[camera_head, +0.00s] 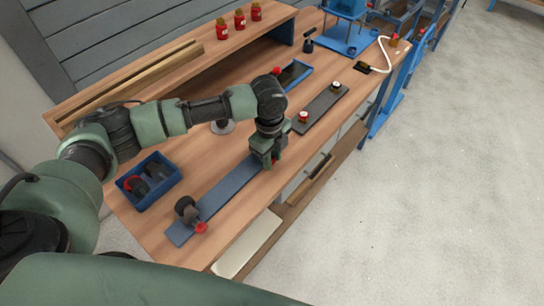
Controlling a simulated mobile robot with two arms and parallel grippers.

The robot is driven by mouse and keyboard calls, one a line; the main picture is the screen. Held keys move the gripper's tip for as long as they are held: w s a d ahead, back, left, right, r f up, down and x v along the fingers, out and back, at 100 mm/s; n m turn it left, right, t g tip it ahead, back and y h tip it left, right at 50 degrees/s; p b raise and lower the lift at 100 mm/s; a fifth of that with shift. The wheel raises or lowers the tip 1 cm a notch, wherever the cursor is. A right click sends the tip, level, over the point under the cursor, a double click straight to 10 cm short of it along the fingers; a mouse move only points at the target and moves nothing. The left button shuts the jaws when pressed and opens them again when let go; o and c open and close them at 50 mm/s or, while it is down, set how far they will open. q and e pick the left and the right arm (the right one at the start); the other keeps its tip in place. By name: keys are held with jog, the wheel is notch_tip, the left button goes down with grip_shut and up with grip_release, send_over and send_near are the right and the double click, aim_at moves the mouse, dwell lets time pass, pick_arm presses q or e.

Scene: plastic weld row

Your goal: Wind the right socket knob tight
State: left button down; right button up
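A long blue-grey strip (228,188) lies along the front of the wooden workbench. A dark round socket (186,208) with a red knob (201,228) stands at its near left end. My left gripper (268,160) points down over the strip's right end. A bit of red, likely the right socket knob (276,161), shows right at the fingertips. The gripper hides the socket there and most of that knob. I cannot tell whether the fingers are closed on it. My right gripper is out of view.
A blue bin (150,198) with dark items, one partly red, stands left of the strip. A blue tray (297,72) is behind. Red jars (240,19) stand on the raised shelf.

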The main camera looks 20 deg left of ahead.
pick_arm(q)
jog(key=shift+w+d+r+g+p, duration=0.1)
jog(key=shift+w+r+g+p, duration=0.1)
jog(key=shift+g+p, duration=0.6)
jog(key=shift+g+y, duration=0.3)
jog(key=shift+y, duration=0.1)
jog(key=shift+d+f, duration=0.1)
jog(key=shift+f, duration=0.1)
jog(key=g, duration=0.1)
jog(key=b, duration=0.1)
jog(key=g+y, duration=0.1)
jog(key=shift+w+f+g, duration=0.25)
jog(key=shift+g, duration=0.05)
jog(key=g+b, duration=0.1)
jog(key=b, duration=0.2)
jog(key=shift+w, duration=0.1)
jog(key=shift+r+g+y, duration=0.1)
jog(key=shift+g+y, duration=0.2)
jog(key=shift+g, duration=0.1)
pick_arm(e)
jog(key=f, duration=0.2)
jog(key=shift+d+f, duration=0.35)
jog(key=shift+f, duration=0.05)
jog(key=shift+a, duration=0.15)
